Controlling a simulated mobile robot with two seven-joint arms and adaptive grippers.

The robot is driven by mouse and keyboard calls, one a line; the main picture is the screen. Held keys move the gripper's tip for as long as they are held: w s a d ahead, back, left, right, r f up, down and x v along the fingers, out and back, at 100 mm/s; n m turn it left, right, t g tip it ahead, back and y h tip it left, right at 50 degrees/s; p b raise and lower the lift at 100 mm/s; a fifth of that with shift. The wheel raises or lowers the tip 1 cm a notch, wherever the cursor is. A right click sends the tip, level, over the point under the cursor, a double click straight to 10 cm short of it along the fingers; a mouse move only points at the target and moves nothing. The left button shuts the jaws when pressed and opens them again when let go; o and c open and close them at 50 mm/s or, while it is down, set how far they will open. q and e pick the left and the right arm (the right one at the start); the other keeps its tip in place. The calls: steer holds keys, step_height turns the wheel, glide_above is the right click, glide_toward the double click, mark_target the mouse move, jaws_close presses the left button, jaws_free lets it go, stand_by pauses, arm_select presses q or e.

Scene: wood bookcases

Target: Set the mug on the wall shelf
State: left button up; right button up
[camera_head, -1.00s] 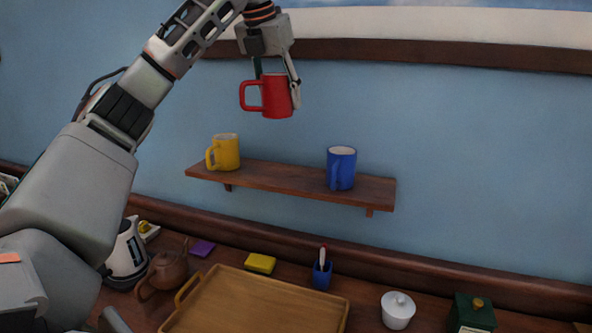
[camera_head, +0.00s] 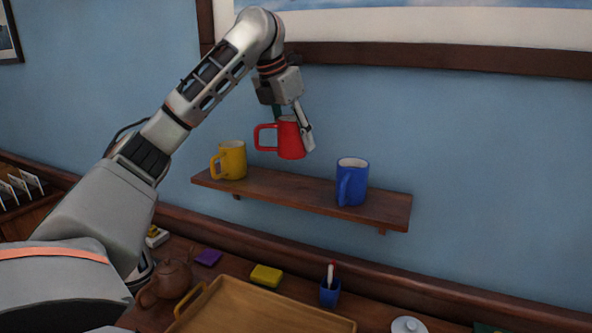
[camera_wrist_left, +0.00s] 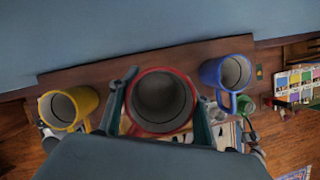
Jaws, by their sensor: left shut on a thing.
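My left gripper (camera_head: 292,125) is shut on the red mug (camera_head: 289,141), one finger showing at the mug's right side. The mug is about upright, handle to the left, just above the wall shelf (camera_head: 285,190), between the yellow mug and the blue mug. In the head view a small gap shows between its bottom and the shelf. In the left wrist view the red mug's rim (camera_wrist_left: 134,100) sits between the two fingers, with the shelf (camera_wrist_left: 150,64) behind it. My right gripper is not in view.
A yellow mug (camera_head: 232,160) stands on the shelf's left end and a blue mug (camera_head: 352,183) towards its right end. Below are a wooden tray (camera_head: 262,304), a brown teapot (camera_head: 172,279), a yellow sponge-like block (camera_head: 266,275) and a blue pen cup (camera_head: 330,292).

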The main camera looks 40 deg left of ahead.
mark_target(281, 130)
arm_select(q)
steer(key=shift+f, duration=4.2)
steer(key=o, duration=1.3)
steer(key=shift+f, duration=0.15)
steer(key=v, duration=1.2)
